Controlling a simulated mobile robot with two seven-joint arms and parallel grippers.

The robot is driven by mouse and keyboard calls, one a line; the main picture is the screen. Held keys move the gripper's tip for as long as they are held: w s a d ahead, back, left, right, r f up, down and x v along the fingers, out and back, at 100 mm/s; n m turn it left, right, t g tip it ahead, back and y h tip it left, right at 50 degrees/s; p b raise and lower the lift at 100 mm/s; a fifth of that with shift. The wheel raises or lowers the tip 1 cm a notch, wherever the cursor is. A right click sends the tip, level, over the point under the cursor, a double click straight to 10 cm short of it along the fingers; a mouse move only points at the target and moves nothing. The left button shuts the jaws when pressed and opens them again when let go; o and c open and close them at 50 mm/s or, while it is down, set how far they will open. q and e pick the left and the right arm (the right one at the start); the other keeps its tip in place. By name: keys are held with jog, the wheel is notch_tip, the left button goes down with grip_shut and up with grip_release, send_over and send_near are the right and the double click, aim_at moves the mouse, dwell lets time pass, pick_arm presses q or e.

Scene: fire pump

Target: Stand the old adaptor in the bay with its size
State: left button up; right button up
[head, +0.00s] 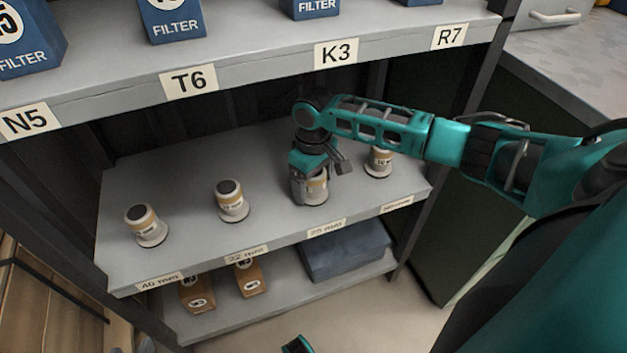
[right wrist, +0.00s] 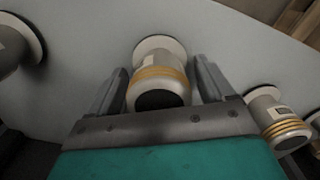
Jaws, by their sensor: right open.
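Several cream adaptors with dark tops and tan bands stand upright on the middle shelf. One (head: 146,226) is behind the 40 mm label and one (head: 231,201) is behind a label that looks like 32 or 22 mm. Another (head: 317,188) stands behind the 25 mm label, and one (head: 379,162) is at the right end behind a small label I cannot read. My right gripper (head: 310,197) is open, pointing down with its fingers either side of the 25 mm bay adaptor. The right wrist view shows this adaptor (right wrist: 160,88) between the fingers. I cannot tell which adaptor is old.
The upper shelf edge (head: 260,72), labelled N5, T6, K3 and R7, carries blue filter boxes (head: 172,20) above my right arm. The lower shelf holds two orange-brown items (head: 251,279) and a blue-grey box (head: 345,250). Bare shelf lies between the adaptors.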

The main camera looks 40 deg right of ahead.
notch_tip(320, 180, up, 8)
jog(key=p, duration=0.2)
jog(key=shift+f+p, duration=0.25)
jog(key=shift+p, duration=0.15)
